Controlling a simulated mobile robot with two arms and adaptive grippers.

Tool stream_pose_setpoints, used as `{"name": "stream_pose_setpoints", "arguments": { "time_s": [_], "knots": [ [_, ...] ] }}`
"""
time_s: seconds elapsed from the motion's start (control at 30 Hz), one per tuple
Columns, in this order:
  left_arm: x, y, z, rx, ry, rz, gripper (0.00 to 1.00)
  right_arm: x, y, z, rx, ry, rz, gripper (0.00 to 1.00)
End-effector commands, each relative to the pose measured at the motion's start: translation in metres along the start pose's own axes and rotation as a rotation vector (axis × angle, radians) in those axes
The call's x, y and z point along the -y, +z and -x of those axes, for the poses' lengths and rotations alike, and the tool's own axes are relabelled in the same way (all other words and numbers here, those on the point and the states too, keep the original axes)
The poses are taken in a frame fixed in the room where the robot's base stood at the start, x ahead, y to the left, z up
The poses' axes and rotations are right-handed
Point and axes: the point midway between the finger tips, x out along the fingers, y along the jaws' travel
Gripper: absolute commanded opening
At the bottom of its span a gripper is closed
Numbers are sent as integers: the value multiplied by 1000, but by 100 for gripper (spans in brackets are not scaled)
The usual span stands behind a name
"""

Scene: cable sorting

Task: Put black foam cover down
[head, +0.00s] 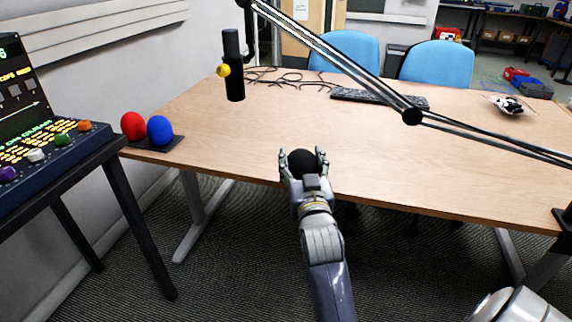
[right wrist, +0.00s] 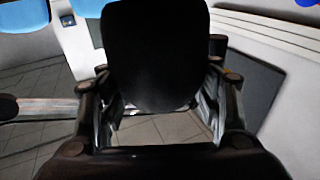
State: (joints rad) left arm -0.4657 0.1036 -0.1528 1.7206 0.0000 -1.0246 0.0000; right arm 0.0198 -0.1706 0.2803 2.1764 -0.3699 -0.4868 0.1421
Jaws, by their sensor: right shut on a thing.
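The black foam cover (head: 301,160) is a dark rounded piece held between the fingers of my right gripper (head: 303,166), over the front edge of the wooden table (head: 400,165). In the right wrist view the black foam cover (right wrist: 155,55) fills the space between the two fingers of the right gripper (right wrist: 155,95). I cannot tell how high above the table it is. A red foam cover (head: 133,126) and a blue foam cover (head: 160,130) sit on a black holder (head: 150,143) at the table's left corner. My left gripper is not in view.
A black cylinder (head: 234,65) with a yellow ball (head: 223,70) stands at the back left. Loose cables (head: 285,78) and a keyboard (head: 375,97) lie at the back. A boom arm (head: 340,60) crosses above the table. A control console (head: 50,135) stands left. The table's middle is clear.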

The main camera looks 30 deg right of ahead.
Motion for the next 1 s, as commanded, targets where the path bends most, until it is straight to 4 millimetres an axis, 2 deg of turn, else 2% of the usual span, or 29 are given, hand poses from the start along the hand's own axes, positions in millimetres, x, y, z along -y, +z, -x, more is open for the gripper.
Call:
{"name": "stream_pose_setpoints", "arguments": {
  "time_s": [0.4,0.6,0.8,1.0],
  "knots": [
    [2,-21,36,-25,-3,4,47,13,18,-101,-1,0,-1,46],
    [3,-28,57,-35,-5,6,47,18,25,-136,-1,0,1,46],
    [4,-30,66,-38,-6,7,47,20,29,-148,0,0,-1,46],
    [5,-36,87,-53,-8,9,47,20,52,-146,2,1,1,46]
  ]
}}
